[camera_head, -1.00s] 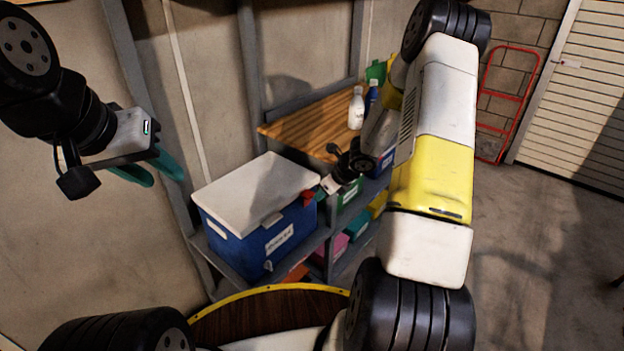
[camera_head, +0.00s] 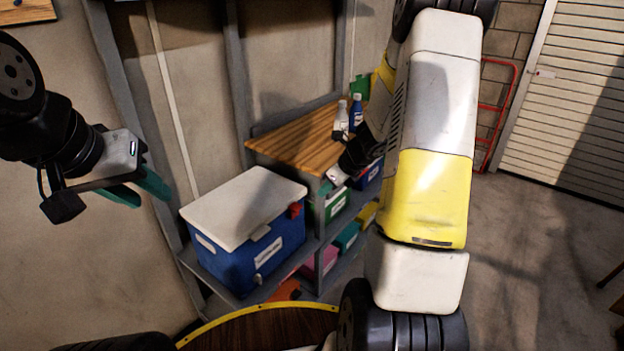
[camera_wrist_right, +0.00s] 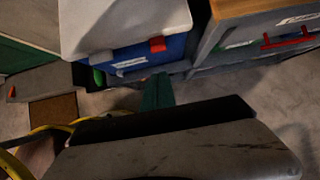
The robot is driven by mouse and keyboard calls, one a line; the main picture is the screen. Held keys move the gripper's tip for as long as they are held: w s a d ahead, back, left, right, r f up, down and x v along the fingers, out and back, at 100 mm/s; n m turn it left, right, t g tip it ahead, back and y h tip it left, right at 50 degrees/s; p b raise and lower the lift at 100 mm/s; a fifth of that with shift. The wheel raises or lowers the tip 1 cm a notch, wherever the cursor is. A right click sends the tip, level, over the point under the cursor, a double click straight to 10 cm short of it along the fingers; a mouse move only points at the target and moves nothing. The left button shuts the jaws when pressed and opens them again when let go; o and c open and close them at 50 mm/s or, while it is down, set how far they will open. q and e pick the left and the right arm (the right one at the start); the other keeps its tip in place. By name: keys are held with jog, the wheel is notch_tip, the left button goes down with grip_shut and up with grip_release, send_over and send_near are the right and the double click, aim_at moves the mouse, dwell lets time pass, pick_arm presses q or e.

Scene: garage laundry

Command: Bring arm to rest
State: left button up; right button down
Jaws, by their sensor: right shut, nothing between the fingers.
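My left gripper (camera_head: 150,193) hangs at the left of the head view in front of the bare wall. Its two teal fingers are apart with nothing between them. My right arm crosses the head view right of centre, white and yellow. My right gripper (camera_head: 326,186) shows small beside the wooden shelf top, partly hidden by its own wrist. In the right wrist view its teal fingers (camera_wrist_right: 157,92) are together and empty, pointing towards the blue cooler box.
A blue cooler box (camera_head: 230,266) with a white lid (camera_head: 243,207) stands on a grey shelf unit. Bottles (camera_head: 356,112) stand on the wooden top (camera_head: 300,138). Coloured bins (camera_head: 347,237) sit below. A red hand truck (camera_head: 492,120) leans right; the floor (camera_head: 540,260) there is mostly clear.

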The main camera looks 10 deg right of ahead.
jog(key=s+a+r+n, duration=0.2)
jog(key=a+r+n, duration=0.15)
jog(key=r, duration=0.25)
jog(key=s+a+r+n, duration=0.2)
jog(key=r+n, duration=0.3)
jog(key=r, duration=0.1)
jog(key=s+a+r+n, duration=0.1)
jog(key=s+r+n, duration=0.3)
jog(key=s+n, duration=0.2)
jog(key=s+a+r+n+h, duration=0.1)
jog(key=s+r+n, duration=0.3)
jog(key=s+n, duration=0.3)
jog(key=s+a+r+n+t, duration=0.1)
jog(key=s+r+n, duration=0.3)
jog(key=s+n, duration=0.3)
jog(key=shift+s+r+h, duration=0.15)
jog(key=shift+s+h, duration=0.25)
jog(key=shift+s, duration=0.65)
jog(key=shift+n, duration=0.25)
